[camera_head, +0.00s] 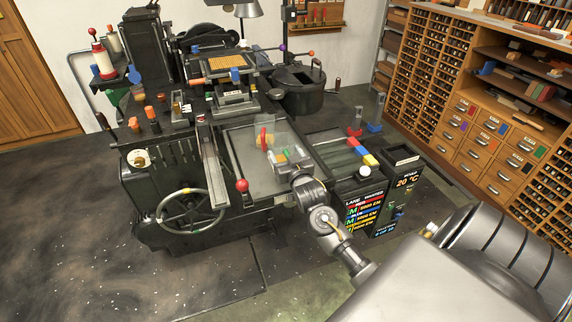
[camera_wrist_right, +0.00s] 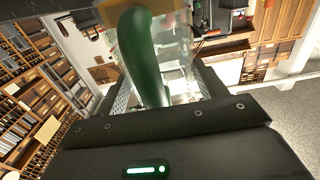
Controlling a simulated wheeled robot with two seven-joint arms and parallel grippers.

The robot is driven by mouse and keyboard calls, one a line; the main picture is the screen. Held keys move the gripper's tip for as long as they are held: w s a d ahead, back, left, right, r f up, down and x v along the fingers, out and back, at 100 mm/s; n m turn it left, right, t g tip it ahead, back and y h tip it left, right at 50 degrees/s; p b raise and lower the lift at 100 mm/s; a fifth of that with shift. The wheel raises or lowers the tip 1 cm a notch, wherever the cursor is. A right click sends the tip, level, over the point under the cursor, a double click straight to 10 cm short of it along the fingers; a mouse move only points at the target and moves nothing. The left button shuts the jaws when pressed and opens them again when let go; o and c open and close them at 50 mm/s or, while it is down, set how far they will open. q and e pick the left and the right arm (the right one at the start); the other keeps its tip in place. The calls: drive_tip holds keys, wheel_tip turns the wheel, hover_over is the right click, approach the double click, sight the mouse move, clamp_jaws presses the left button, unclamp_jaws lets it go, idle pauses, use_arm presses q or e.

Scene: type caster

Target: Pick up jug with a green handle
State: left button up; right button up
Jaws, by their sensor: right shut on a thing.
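The jug with a green handle (camera_wrist_right: 145,50) fills the upper middle of the right wrist view; its body is clear and see-through. My right gripper (camera_wrist_right: 155,95) is shut on the green handle, which stands between its fingers. In the head view my right gripper (camera_head: 291,158) is over the machine's flat grey bed, and the clear jug is hard to make out there. A red curved piece (camera_head: 264,138) shows just left of the gripper. My left gripper is not in view.
The dark machine has a spoked handwheel (camera_head: 190,211) and a red-knobbed lever (camera_head: 242,186) left of my gripper. Clear pieces with red (camera_head: 355,131) and blue (camera_head: 375,127) parts stand to the right. A display box (camera_head: 364,208) stands nearby. Open floor lies at left.

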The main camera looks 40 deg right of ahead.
drive_tip(key=w+a+r+b, duration=0.2)
drive_tip(key=a+r, duration=0.7)
drive_tip(key=a, duration=0.5)
drive_tip(key=shift+w+r, duration=0.15)
drive_tip(key=shift+w, duration=0.05)
